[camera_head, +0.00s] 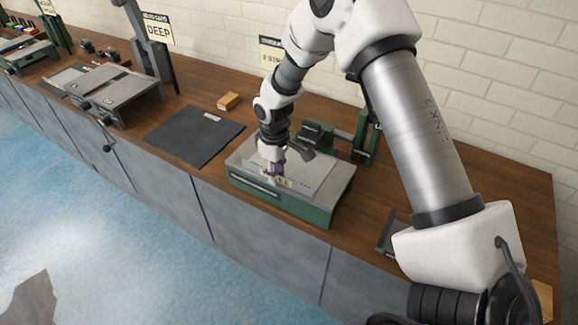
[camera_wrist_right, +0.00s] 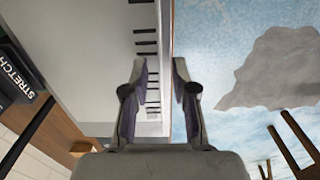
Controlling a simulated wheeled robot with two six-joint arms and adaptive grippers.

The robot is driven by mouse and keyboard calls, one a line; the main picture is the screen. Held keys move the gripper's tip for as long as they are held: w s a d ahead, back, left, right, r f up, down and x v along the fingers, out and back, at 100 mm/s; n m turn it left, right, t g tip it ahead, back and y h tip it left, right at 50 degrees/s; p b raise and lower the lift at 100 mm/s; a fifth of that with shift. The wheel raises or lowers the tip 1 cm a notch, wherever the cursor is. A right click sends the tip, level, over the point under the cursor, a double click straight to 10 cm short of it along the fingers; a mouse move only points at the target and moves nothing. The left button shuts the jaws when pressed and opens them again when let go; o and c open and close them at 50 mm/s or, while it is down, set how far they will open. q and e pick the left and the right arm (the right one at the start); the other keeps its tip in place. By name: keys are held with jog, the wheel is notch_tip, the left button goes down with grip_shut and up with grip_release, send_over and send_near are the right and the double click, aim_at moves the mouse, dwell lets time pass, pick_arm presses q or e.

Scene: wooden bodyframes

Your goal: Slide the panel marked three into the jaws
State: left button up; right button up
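My right gripper (camera_head: 279,172) reaches down to the front part of a flat grey sheet or bed (camera_head: 310,172) on a green machine (camera_head: 300,208). In the right wrist view the two fingers of my right gripper (camera_wrist_right: 158,82) are apart, on either side of the front edge of a pale surface with black scale marks (camera_wrist_right: 148,75). I cannot tell whether they touch it. A small pale tag (camera_head: 286,183) shows beside the fingertips; its marking is too small to read, so I cannot confirm the panel marked three or its jaws. My left gripper is not in view.
A dark mat (camera_head: 190,140) and a wooden block (camera_head: 228,101) lie left of the green machine. A grey machine (camera_head: 115,92) with a crank stands farther left. Green uprights (camera_head: 366,130) stand behind. The wooden bench top (camera_head: 182,100) has free room near the block.

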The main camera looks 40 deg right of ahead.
aim_at(287, 167)
jog(key=shift+w+a, duration=0.1)
jog(key=shift+a, duration=0.05)
grip_shut()
jog(key=shift+w+d, duration=0.1)
jog(key=shift+d, duration=0.2)
jog(key=shift+w+d+p, duration=0.3)
jog(key=shift+w+d, duration=0.05)
jog(key=shift+d, duration=0.5)
jog(key=shift+w+d+p, duration=0.25)
jog(key=shift+w+d, duration=0.1)
jog(key=shift+d, duration=0.5)
jog(key=shift+w+d+p, duration=0.3)
jog(key=shift+w+d, duration=0.05)
jog(key=shift+d, duration=0.5)
jog(key=shift+o, duration=0.8)
grip_release()
jog(key=o, duration=0.6)
jog(key=shift+c, duration=0.2)
